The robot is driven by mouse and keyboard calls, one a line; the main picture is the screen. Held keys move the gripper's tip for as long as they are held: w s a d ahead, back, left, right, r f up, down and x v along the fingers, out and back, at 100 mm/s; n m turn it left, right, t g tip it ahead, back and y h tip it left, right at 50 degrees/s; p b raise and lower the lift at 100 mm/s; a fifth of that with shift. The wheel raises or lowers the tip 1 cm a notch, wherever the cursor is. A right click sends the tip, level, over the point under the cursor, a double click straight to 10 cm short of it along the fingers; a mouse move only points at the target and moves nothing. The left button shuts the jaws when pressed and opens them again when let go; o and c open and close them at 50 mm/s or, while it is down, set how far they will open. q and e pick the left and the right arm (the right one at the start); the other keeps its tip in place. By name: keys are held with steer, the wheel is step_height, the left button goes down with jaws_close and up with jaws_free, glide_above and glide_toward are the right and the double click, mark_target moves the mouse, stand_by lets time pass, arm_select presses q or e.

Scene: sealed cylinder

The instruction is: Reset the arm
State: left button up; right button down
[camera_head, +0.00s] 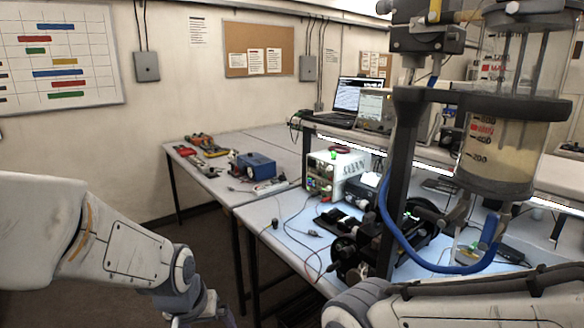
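My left arm comes in from the left, and its gripper (208,312) hangs low at the bottom edge, over the floor in front of the benches. The gripper is partly cut off by the frame, and whether its fingers are apart or together does not show clearly. I see nothing held in it. My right arm (460,305) lies across the bottom right corner; its gripper is not in view. A clear cylinder (505,150) with pale yellow content stands on a black upright stand (398,170) at the right, above my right arm.
A blue hose (425,262) loops below the cylinder. The bench (260,215) holds a white power supply (335,170), a blue box (252,165), tools and loose cables. A laptop (355,97) stands behind. Open floor lies between my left arm and the bench.

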arm_select(q)
steer(key=s+a+f+m+g, duration=0.1)
steer(key=s+a+f, duration=0.1)
steer(key=s+f, duration=0.25)
steer(key=s+d+r+m+g, duration=0.1)
steer(key=s+d+r+m, duration=0.1)
steer(key=s+d, duration=0.4)
steer(key=s+d+r+m+g+b, duration=0.1)
steer(key=s+d+r+m+g, duration=0.1)
steer(key=s+d+m, duration=0.3)
steer(key=s+d+r, duration=0.1)
steer(key=s+d, duration=0.1)
steer(key=s, duration=0.1)
steer(key=shift+d+r+h, duration=0.15)
steer(key=shift+r+h, duration=0.15)
